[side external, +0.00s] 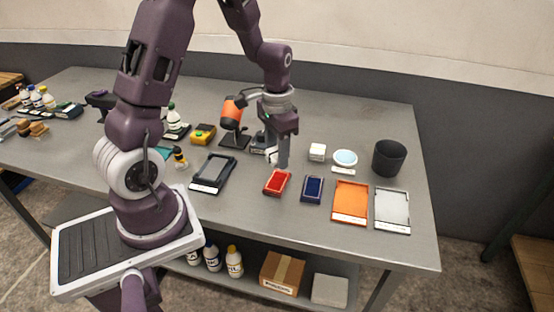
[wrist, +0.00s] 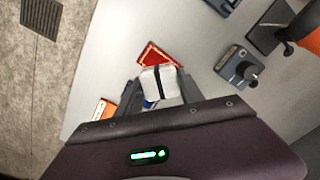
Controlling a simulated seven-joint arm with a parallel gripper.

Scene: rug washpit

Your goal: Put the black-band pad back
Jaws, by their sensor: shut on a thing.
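The black-band pad (wrist: 172,91), a whitish block with a dark band across it, is between the fingers of my gripper (wrist: 160,88) in the wrist view. My gripper is shut on it. In the side view my gripper (side external: 278,160) points down over the bench, just behind a red tray (side external: 277,183); the pad is mostly hidden there by the fingers. The red tray also shows in the wrist view (wrist: 152,53), just beyond the pad. A dark blue tray (side external: 312,189) lies to the right of the red one.
An orange tray (side external: 350,203) and a pale grey tray (side external: 392,210) lie further right. A black frame tray (side external: 212,174) and an orange tool on a stand (side external: 232,114) are left.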

